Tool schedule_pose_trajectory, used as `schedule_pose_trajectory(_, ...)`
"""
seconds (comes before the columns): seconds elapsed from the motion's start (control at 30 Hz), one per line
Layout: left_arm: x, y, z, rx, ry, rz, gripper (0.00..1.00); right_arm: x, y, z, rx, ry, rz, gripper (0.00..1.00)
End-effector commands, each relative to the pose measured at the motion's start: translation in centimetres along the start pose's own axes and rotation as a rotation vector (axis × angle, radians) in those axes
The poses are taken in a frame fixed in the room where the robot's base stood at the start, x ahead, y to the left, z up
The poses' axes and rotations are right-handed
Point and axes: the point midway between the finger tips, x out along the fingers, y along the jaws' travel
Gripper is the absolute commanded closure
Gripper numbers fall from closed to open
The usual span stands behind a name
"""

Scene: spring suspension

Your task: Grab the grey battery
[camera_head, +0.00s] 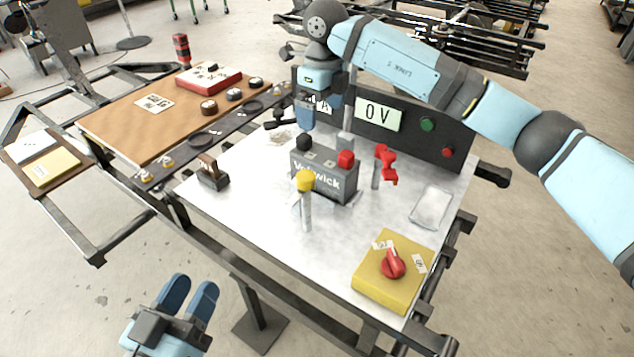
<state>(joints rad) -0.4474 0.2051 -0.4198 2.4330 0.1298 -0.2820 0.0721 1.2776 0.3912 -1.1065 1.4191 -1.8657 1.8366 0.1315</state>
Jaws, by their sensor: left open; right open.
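The grey battery (330,184) stands upright on the light tabletop, with a black cap on its left terminal and a red cap on its right one. White lettering marks its front. My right gripper (326,127) is open and points down just behind and above the battery; whether it touches the battery I cannot tell. My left gripper (190,290) is open and empty, low at the bottom left, off the table's front edge and away from the battery.
A post with a yellow top (306,182) stands close in front of the battery. A red clamp (385,165) stands to its right. A yellow box with a red knob (375,280) sits front right. A black panel (440,138) with a display stands behind.

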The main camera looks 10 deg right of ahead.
Motion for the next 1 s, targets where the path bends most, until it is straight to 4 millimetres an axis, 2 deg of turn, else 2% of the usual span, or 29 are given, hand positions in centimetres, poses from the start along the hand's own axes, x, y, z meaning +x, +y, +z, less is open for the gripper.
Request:
schedule_pose_trajectory(0.07,-0.1,0.0,0.2,-0.002,0.005,0.004,0.57,-0.1,-0.8,-0.2,0.011,0.015,-0.034,0.01)
schedule_pose_trajectory(0.17,-0.1,0.0,0.6,-0.003,-0.004,0.006,0.57,0.7,-1.0,-0.4,0.015,0.023,-0.044,0.01)
schedule_pose_trajectory(0.4,-0.1,-0.4,2.7,-0.004,-0.072,0.012,0.57,5.5,-1.1,-0.5,0.013,0.023,-0.040,0.01)
schedule_pose_trajectory(0.5,-0.1,-0.5,3.4,-0.005,-0.097,0.014,0.57,7.0,-1.1,-0.5,0.013,0.020,-0.041,0.01)
schedule_pose_trajectory(0.73,-0.2,-0.6,4.3,-0.007,-0.129,0.017,0.57,8.6,-1.1,-0.6,0.012,0.020,-0.040,0.01)
schedule_pose_trajectory(0.93,-0.4,-0.9,7.0,-0.007,-0.208,0.027,0.57,11.9,-0.9,-1.0,0.012,0.020,-0.039,0.01)
schedule_pose_trajectory(1.0,-0.3,-1.1,6.8,0.012,-0.203,0.029,0.57,12.7,-1.0,-1.0,0.013,0.020,-0.040,0.01)
